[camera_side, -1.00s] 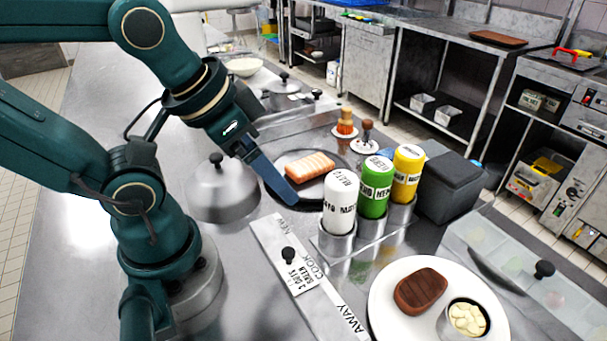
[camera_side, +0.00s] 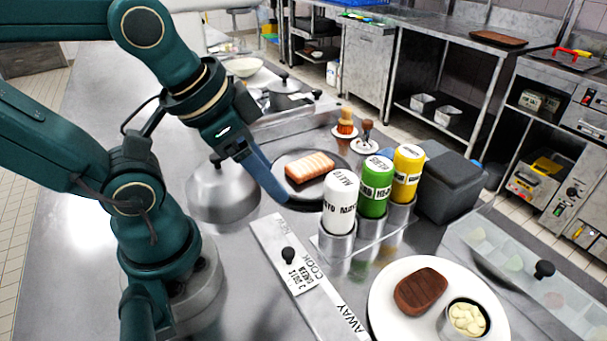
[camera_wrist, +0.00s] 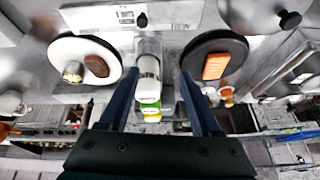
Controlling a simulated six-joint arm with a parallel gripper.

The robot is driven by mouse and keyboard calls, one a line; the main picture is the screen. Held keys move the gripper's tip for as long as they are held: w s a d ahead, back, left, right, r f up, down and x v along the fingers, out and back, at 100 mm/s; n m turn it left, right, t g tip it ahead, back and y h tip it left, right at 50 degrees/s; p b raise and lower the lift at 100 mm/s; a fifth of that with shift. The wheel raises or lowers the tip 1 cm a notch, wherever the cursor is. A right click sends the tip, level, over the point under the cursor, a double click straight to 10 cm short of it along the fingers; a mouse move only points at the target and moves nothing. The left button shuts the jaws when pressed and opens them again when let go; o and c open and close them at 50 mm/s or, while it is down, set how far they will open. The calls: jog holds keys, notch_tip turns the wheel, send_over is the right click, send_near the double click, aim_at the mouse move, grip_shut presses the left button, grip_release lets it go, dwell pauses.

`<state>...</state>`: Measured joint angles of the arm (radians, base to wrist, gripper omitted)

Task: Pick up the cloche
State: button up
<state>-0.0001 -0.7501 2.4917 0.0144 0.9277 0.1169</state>
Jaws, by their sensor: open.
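The cloche (camera_side: 224,192) is a silver dome with a black knob, standing on the steel counter left of the dark plate in the side view. In the wrist view the cloche (camera_wrist: 250,14) is at the top right, partly cut off by the frame edge. My gripper (camera_side: 281,195) points down between the cloche and the salmon plate, apart from the cloche. In the wrist view my gripper (camera_wrist: 159,73) has its two blue fingers spread, with nothing held between them. In the side view its fingers overlap.
A dark plate (camera_side: 285,162) with salmon (camera_side: 310,166) lies just beyond the fingers. White (camera_side: 340,200), green (camera_side: 375,188) and yellow (camera_side: 407,172) bottles stand in a holder to the right. A white plate (camera_side: 390,290) with meat is at front right. A labelled strip (camera_side: 275,240) lies in front.

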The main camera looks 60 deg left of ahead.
jog(key=m, duration=0.2)
jog(key=m+g+y, duration=0.3)
jog(key=m+g, duration=0.2)
jog(key=g, duration=0.3)
send_over(215, 155)
jog(key=w+d, duration=0.2)
jog(key=shift+w+f, duration=0.15)
jog(key=shift+f, duration=0.8)
jog(key=shift+s+a+f+g, duration=0.2)
jog(key=shift+s+f+g, duration=0.2)
jog(key=shift+f, duration=0.15)
jog(key=shift+x, duration=2.1)
jog(key=shift+w, duration=0.1)
grip_shut()
